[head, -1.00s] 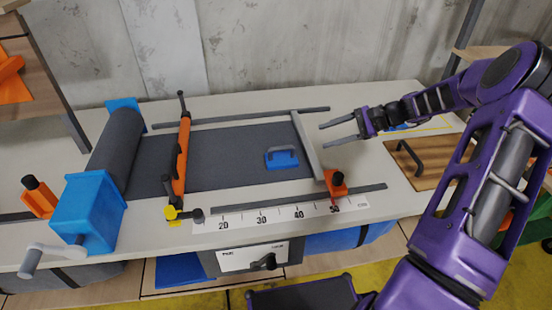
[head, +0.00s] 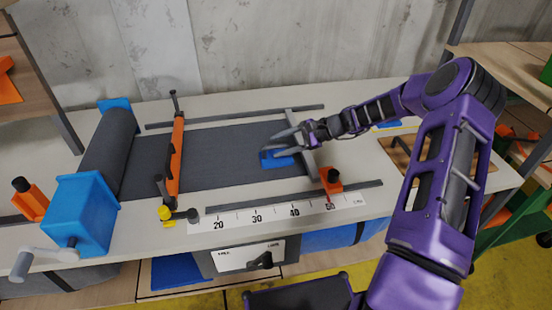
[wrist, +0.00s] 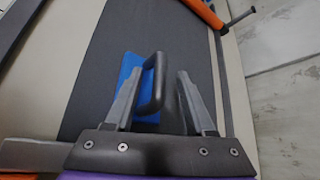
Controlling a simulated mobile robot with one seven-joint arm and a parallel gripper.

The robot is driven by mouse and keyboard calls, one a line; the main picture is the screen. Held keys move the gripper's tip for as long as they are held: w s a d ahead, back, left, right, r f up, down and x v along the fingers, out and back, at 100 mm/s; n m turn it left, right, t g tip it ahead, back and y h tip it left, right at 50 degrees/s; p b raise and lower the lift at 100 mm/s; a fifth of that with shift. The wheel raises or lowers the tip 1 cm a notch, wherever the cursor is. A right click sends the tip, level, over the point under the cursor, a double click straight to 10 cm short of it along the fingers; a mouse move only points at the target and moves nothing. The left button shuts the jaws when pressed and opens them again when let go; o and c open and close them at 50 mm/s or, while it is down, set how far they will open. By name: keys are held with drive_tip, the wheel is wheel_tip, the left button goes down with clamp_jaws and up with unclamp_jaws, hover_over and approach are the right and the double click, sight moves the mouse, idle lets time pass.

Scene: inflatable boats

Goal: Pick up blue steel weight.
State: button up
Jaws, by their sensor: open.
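The blue steel weight (head: 278,160) lies on the dark grey sheet on the bench, close to the grey crossbar. In the wrist view the weight (wrist: 127,70) shows a blue body with a dark handle (wrist: 153,85) standing up from it. My gripper (head: 282,143) is open, reaching in from the right over the weight. In the wrist view the handle lies between the two fingers of my gripper (wrist: 157,88), nearer the left finger. I cannot tell whether a finger touches it. The gripper hides part of the weight in the head view.
The grey crossbar (head: 302,150) stands just right of the weight, with an orange clamp (head: 331,180) at its front end. An orange bar (head: 175,155) crosses the sheet further left. A blue-ended roller (head: 82,210) stands at the left. The sheet (head: 220,150) between is clear.

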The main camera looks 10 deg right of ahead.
drive_tip(key=shift+x, duration=0.9)
clamp_jaws()
idle(0.6)
drive_tip(key=shift+r, duration=0.2)
